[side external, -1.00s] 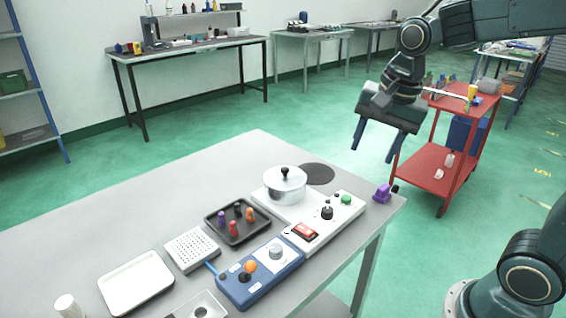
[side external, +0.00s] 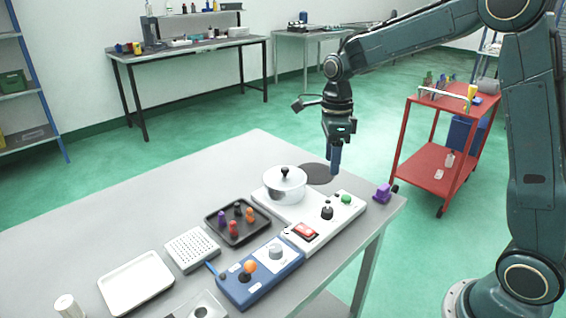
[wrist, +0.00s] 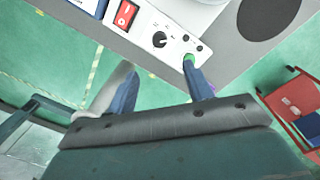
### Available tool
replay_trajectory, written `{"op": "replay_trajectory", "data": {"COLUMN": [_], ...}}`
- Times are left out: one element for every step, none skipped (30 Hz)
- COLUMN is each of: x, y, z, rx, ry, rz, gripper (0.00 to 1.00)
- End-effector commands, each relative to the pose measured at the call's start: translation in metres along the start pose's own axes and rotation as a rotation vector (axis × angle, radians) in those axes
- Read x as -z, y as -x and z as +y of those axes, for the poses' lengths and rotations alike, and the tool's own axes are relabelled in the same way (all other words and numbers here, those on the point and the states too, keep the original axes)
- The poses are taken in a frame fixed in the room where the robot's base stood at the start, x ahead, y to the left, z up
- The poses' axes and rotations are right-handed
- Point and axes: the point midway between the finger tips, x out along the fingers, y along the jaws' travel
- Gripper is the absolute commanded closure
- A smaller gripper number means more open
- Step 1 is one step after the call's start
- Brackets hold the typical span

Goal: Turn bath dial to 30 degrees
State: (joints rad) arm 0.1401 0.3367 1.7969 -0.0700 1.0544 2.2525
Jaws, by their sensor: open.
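A white bench unit carries a black dial (side external: 327,211) with a pointer, a red rocker switch (side external: 306,232) and a green button (side external: 346,199). The dial also shows in the wrist view (wrist: 160,39), with scale marks around it; its exact reading is too small to tell. A blue control box (side external: 236,288) beside it has a grey knob (side external: 276,252) and an orange-topped knob (side external: 250,266). Which of these is called the bath dial is not labelled legibly. My gripper (side external: 335,171) is open and empty above the bench, fingers down, apart from the dial. It also shows in the wrist view (wrist: 160,72).
A lidded metal pot (side external: 285,186) stands on the white unit beside a dark disc (side external: 318,173). A black tray (side external: 222,232) holds several coloured pegs. A purple item (side external: 382,194) sits at the bench corner. A red cart (side external: 432,163) stands beyond it. The bench's far left is clear.

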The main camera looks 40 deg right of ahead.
Motion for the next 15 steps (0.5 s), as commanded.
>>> {"op": "replay_trajectory", "data": {"x": [0.0,0.0,0.0,0.0,0.0,0.0,0.0,0.0,0.0,0.0,0.0,0.0,0.0,0.0,0.0], "y": [-0.001,-0.001,-0.001,-0.001,-0.001,-0.001,-0.002,-0.003,-0.005,-0.006,-0.008,-0.011,-0.013,-0.015,-0.019], "z": [-0.001,-0.001,0.0,0.0,0.0,0.0,0.0,0.0,0.0,0.0,0.0,0.0,0.0,0.0,0.0], "rx": [-0.001,-0.001,-0.001,-0.001,-0.001,-0.001,-0.002,-0.002,-0.002,-0.002,-0.003,-0.003,-0.003,-0.003,-0.003], "ry": [-0.004,-0.005,-0.006,-0.005,-0.005,-0.004,-0.004,-0.004,-0.004,-0.003,-0.003,-0.003,-0.003,-0.003,-0.002], "rz": [0.001,0.001,0.001,0.001,0.001,0.001,0.001,0.001,0.001,0.002,0.001,0.002,0.002,0.002,0.002], "gripper": [0.49,0.49,0.49,0.49,0.49,0.49,0.49,0.49,0.49,0.49,0.49,0.49,0.49,0.49,0.49]}}
